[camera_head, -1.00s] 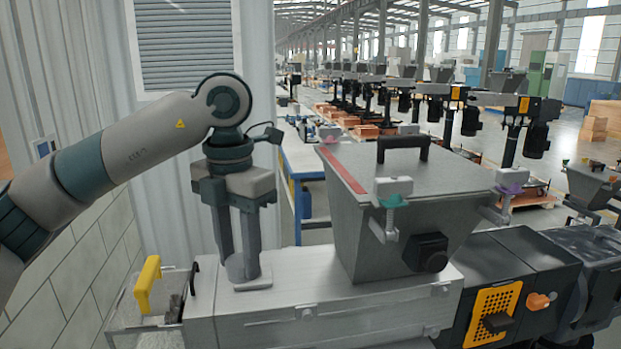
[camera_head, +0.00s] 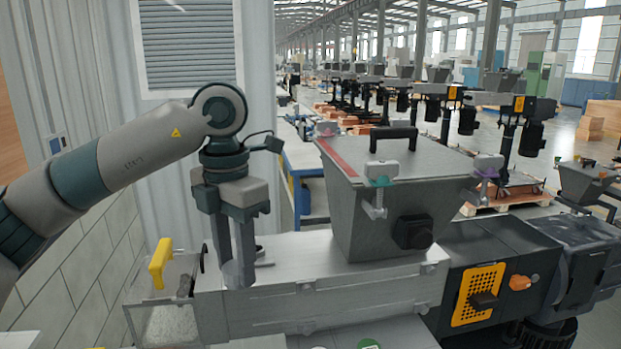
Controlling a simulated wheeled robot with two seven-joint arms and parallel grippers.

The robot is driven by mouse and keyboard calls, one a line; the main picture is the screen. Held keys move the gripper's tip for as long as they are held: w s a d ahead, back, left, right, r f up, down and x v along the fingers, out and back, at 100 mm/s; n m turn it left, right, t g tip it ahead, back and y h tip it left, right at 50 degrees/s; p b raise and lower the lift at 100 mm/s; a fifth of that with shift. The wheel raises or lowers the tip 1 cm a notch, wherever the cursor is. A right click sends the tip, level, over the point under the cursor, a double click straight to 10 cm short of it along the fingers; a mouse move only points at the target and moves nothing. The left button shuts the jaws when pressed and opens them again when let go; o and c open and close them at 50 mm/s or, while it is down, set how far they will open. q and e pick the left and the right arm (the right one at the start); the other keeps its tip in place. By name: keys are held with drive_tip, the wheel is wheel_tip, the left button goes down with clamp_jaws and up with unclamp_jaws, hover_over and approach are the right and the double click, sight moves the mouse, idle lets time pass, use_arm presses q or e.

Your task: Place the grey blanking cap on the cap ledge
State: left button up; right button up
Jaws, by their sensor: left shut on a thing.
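My left gripper (camera_head: 237,278) comes in from the left and points straight down at the left end of the pale machine body. It is shut on the grey blanking cap (camera_head: 236,268), which is mostly hidden between the fingers, in the same grey. Behind the fingers, to the right, a small pale plate (camera_head: 264,264) with a dark part on it shows on the machine top. The gripper is in front of this plate. I cannot clearly pick out the cap ledge. My right gripper is not in view.
A grey hopper (camera_head: 375,215) with a black handle and side clamps stands right of the gripper. A clear box with a yellow handle (camera_head: 160,262) is at the left. A black motor unit with a yellow grille (camera_head: 478,294) is at the right. The pale machine top (camera_head: 310,255) between gripper and hopper is clear.

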use_arm(q)
drive_tip(key=shift+a+f+m, duration=0.2)
drive_tip(key=shift+f+m, duration=0.3)
drive_tip(key=shift+m, duration=0.1)
drive_tip(key=shift+s+a+f+m, duration=0.2)
drive_tip(key=shift+a+f+m, duration=0.1)
drive_tip(key=shift+f+m, duration=0.4)
drive_tip(key=s+a+f+m+b, duration=0.1)
drive_tip(key=s+a+f+m, duration=0.1)
drive_tip(key=f+m, duration=0.7)
drive_tip(key=s+a+f+m+b, duration=0.1)
drive_tip(key=s+a+f+m, duration=0.2)
drive_tip(key=f+m, duration=0.6)
drive_tip(key=shift+a+m+b, duration=0.3)
drive_tip(key=shift+a+m, duration=1)
drive_tip(key=shift+m, duration=2.4)
drive_tip(key=shift+s, duration=0.1)
